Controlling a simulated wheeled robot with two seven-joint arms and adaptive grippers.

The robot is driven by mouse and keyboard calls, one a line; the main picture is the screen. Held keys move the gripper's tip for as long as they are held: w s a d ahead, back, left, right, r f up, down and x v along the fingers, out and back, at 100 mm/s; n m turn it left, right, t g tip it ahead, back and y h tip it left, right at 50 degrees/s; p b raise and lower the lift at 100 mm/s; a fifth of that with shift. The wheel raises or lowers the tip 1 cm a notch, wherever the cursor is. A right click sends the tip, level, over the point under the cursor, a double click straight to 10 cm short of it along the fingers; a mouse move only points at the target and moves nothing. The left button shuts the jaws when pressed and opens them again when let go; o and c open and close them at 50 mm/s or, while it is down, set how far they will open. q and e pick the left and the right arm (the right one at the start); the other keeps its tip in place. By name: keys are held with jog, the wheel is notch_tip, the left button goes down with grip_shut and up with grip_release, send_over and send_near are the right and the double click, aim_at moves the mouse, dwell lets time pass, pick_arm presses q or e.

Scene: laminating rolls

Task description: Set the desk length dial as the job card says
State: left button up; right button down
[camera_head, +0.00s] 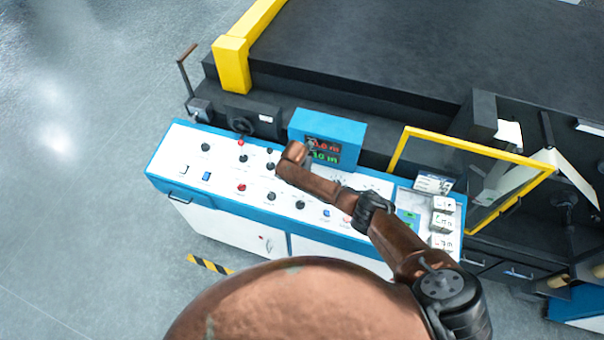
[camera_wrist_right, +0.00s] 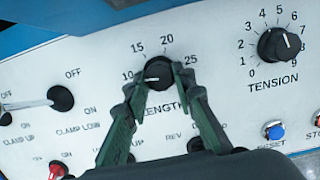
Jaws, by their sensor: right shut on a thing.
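The length dial (camera_wrist_right: 157,67) is a black round knob on the white panel, marked 10, 15, 20 and 25 in the right wrist view. Its white pointer line points left, roughly toward the 10. My right gripper (camera_wrist_right: 159,82) is shut on the knob, one finger on each side, partly covering the LENGTH label. In the head view my right arm reaches over the desk and hides the dial. A blue display box (camera_head: 327,137) shows a red and a green reading in metres, partly covered by the arm. I cannot identify a readable job card. My left gripper is out of view.
The tension dial (camera_wrist_right: 279,45) is right of the length dial, with a blue reset button (camera_wrist_right: 273,130) below it. A clamp toggle lever (camera_wrist_right: 32,104) is at left. The desk (camera_head: 178,149) carries several other knobs. A yellow-framed guard (camera_head: 468,147) stands behind its right end.

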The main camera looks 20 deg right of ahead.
jog(key=shift+f, duration=0.1)
jog(key=c, duration=1.6)
grip_release()
jog(key=v, duration=1.2)
